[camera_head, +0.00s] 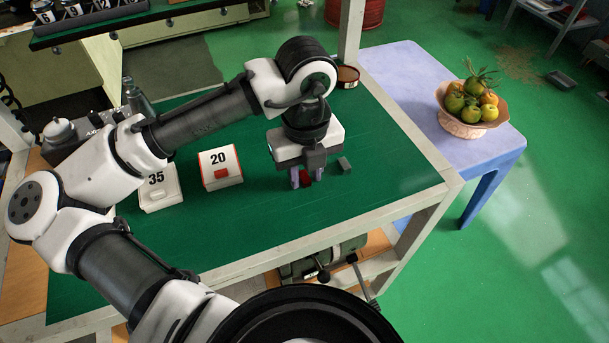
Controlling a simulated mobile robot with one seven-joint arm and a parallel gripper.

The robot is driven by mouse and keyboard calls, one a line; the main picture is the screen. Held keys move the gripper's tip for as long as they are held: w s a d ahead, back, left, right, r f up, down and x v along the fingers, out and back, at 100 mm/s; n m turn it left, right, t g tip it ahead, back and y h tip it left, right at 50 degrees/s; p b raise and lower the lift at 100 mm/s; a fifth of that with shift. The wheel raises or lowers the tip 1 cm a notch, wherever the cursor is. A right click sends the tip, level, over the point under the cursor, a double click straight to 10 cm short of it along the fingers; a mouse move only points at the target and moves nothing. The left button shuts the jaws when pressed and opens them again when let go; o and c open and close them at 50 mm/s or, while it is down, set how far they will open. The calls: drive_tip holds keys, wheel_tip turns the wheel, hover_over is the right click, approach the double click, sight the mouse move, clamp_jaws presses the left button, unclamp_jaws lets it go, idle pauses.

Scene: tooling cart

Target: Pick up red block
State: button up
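A small red block (305,179) shows between the fingers of my gripper (306,178), low over the green tabletop. The gripper points down, with one finger on each side of the block. The fingers are apart, but I cannot tell whether they touch the block. The gripper body hides the block's upper part. I cannot tell whether the block rests on the table.
A small grey block (344,164) lies close right of my gripper. A round tin (347,77) sits behind. A fruit bowl (471,125) is on the lilac table (410,85). The green tabletop (390,170) is clear at right.

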clamp_jaws()
drive_tip(key=shift+r, duration=0.15)
